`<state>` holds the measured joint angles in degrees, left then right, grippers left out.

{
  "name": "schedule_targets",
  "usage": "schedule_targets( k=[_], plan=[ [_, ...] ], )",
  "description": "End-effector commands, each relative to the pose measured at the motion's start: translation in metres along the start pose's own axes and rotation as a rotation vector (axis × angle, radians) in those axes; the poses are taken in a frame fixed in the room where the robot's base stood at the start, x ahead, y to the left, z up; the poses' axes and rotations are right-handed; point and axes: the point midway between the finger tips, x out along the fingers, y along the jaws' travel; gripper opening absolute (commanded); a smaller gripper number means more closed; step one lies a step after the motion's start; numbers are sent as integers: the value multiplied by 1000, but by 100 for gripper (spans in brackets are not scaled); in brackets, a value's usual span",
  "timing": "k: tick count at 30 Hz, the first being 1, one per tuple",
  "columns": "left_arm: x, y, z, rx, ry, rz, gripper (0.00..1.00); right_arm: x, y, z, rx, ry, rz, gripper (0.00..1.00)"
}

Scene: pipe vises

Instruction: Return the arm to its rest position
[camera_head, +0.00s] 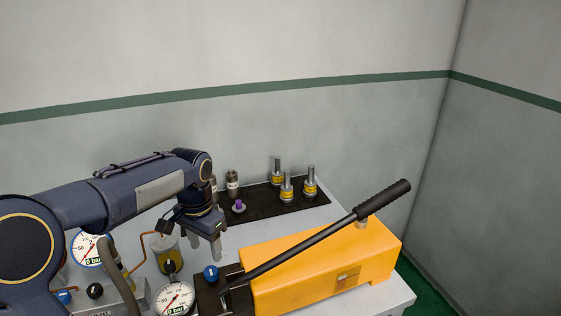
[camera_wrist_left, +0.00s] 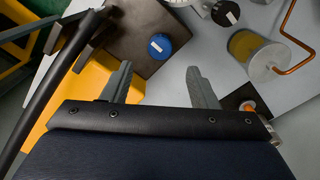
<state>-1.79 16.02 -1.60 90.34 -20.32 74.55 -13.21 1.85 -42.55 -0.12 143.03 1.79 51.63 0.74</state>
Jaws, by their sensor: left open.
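My left arm reaches in from the left in the head view, and its gripper (camera_head: 205,246) points down above the table, behind the blue knob (camera_head: 211,272). In the left wrist view the two grey fingers of the gripper (camera_wrist_left: 161,88) stand apart with nothing between them. The blue knob also shows beyond the fingers in the left wrist view (camera_wrist_left: 159,46), on a dark block. My right gripper is in neither view.
A yellow hand pump (camera_head: 320,268) with a long black lever (camera_head: 320,236) lies right of the gripper. Gauges (camera_head: 175,298) and a clear cylinder (camera_head: 168,256) stand left. A black mat (camera_head: 262,208) behind holds several metal fittings. The wall side is clear above.

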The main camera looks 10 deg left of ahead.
Motion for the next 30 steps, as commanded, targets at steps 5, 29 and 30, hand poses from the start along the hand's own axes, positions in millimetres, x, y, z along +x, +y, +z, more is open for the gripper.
schedule_targets(
  k=[5,29,30],
  plan=[
    [-13,11,26,-50,65,29,54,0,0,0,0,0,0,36],
    [9,141,183,-470,530,288,54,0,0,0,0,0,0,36],
    [9,141,183,-469,530,288,54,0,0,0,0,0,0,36]
  ],
)
